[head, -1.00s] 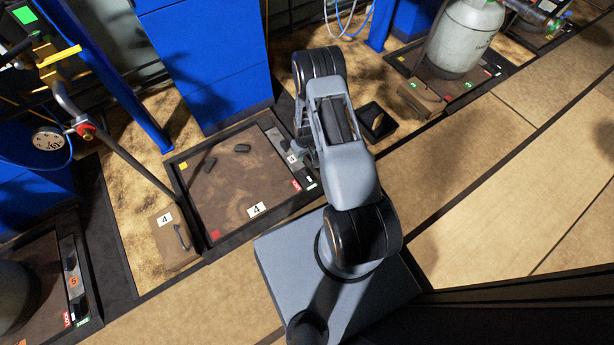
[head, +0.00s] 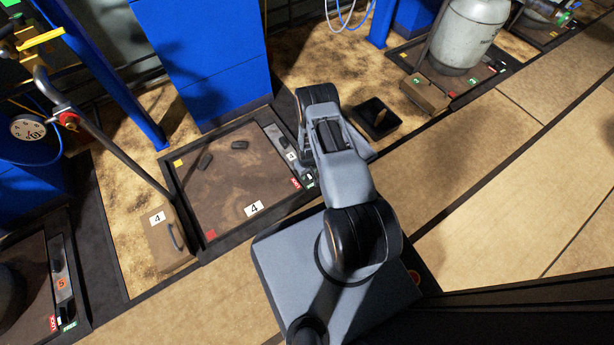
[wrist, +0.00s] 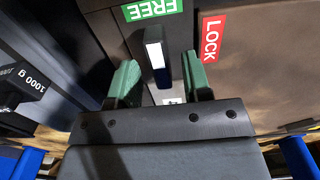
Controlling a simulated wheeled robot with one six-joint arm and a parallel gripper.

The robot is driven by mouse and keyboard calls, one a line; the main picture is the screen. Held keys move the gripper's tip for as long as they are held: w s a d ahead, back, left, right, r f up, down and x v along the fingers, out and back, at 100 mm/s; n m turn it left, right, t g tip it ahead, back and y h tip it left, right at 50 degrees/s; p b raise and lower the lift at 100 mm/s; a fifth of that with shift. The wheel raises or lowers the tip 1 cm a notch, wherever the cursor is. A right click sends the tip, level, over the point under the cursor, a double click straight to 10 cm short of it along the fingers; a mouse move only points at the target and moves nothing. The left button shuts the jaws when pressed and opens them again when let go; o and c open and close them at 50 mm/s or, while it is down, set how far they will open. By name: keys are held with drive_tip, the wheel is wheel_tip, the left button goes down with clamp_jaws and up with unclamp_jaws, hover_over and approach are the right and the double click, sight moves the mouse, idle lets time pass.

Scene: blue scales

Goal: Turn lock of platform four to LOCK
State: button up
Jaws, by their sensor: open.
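Platform four (head: 225,200) is a brown square plate in a dark frame, left of my arm in the head view, with a "4" label. A grey strip with the lock runs along its right side, with a red LOCK label (head: 295,182) at its near end. In the wrist view, the lock lever (wrist: 156,58), dark with a pale face, stands between the green fingertips of my open gripper (wrist: 155,75), apart from both. The green FREE label (wrist: 152,9) is above the lever, and the red LOCK label is to its right (wrist: 213,39). My arm partly hides the strip in the head view.
A black weight marked 1000 g (wrist: 20,85) is at the left of the wrist view. A black tray (head: 377,118) lies right of my arm. A gas cylinder (head: 463,35) stands on another platform. Open tan floor (head: 480,200) lies to the right.

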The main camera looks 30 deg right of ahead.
drive_tip(key=shift+f, duration=0.7)
clamp_jaws()
